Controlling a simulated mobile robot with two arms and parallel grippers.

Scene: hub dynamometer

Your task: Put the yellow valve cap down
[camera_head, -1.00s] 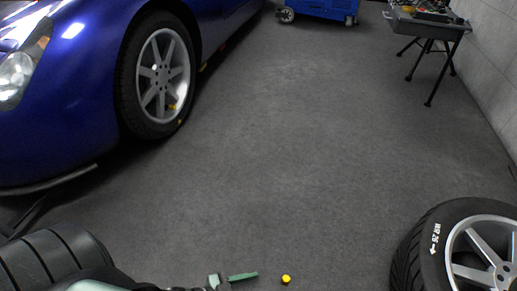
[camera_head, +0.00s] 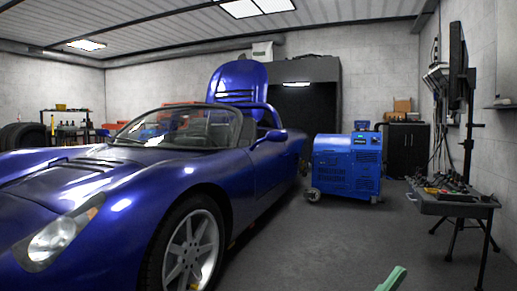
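The yellow valve cap cannot be made out in the current head view. A green fingertip (camera_head: 393,279) pokes up at the bottom edge, right of centre.
The blue car (camera_head: 110,215) fills the left, its front wheel (camera_head: 190,250) near the bottom. A blue wheeled machine (camera_head: 346,168) stands behind. A tool tray on legs (camera_head: 450,208) stands at the right. The grey floor (camera_head: 320,240) between them is clear.

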